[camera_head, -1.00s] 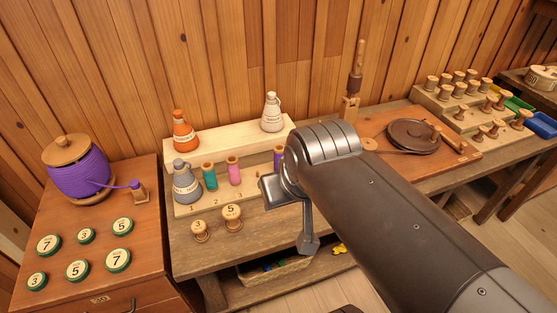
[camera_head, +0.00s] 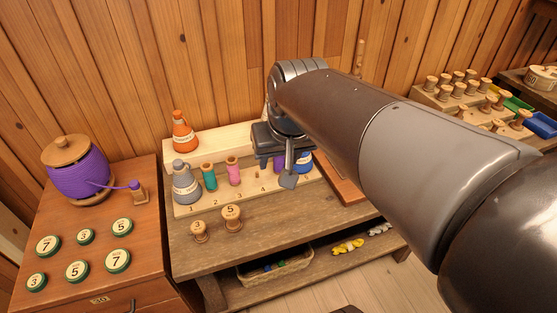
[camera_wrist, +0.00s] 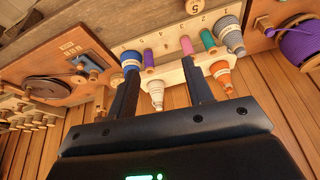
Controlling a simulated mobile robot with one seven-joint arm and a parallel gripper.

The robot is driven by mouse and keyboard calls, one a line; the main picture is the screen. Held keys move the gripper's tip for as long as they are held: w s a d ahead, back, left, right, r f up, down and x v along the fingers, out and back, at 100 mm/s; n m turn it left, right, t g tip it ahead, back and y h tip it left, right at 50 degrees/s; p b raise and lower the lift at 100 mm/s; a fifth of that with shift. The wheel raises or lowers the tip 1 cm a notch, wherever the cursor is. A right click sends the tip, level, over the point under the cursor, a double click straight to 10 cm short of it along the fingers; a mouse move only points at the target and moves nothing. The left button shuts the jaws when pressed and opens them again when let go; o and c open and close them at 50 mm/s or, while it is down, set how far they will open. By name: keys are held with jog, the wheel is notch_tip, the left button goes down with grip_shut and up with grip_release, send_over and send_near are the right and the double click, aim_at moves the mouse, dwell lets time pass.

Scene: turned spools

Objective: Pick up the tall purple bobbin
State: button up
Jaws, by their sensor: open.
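The tall purple bobbin stands upright in the numbered rack (camera_head: 222,198). In the wrist view the bobbin (camera_wrist: 149,59) shows beyond my fingertips, between them and nearer the left finger, beside a blue cone (camera_wrist: 131,59). My gripper (camera_head: 276,172) is open and empty, pointing down over the right part of the rack. It also shows in the wrist view (camera_wrist: 161,70), with its two fingers spread. In the head view my gripper hides most of the purple bobbin. I cannot tell how far the fingertips are from it.
Teal (camera_head: 209,177) and pink (camera_head: 233,171) bobbins and a grey cone (camera_head: 186,184) share the rack. An orange cone (camera_head: 183,133) stands on the ledge behind; a white cone (camera_wrist: 157,90) is close to my fingers. Two numbered spools (camera_head: 231,217) stand in front.

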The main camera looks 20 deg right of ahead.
jog(key=w+d+m+g, duration=0.1)
jog(key=w+d, duration=0.1)
jog(key=w, duration=0.6)
jog(key=m+g, duration=0.2)
jog(key=g, duration=0.1)
send_over(279, 160)
jog(key=w, duration=0.3)
notch_tip(279, 160, down, 15)
jog(key=shift+m, duration=0.3)
jog(key=f, duration=0.6)
jog(key=s+f, duration=0.1)
jog(key=f, duration=0.2)
jog(key=shift+d+f, duration=0.35)
jog(key=shift+f, duration=0.55)
jog(key=shift+c, duration=0.5)
jog(key=c, duration=0.7)
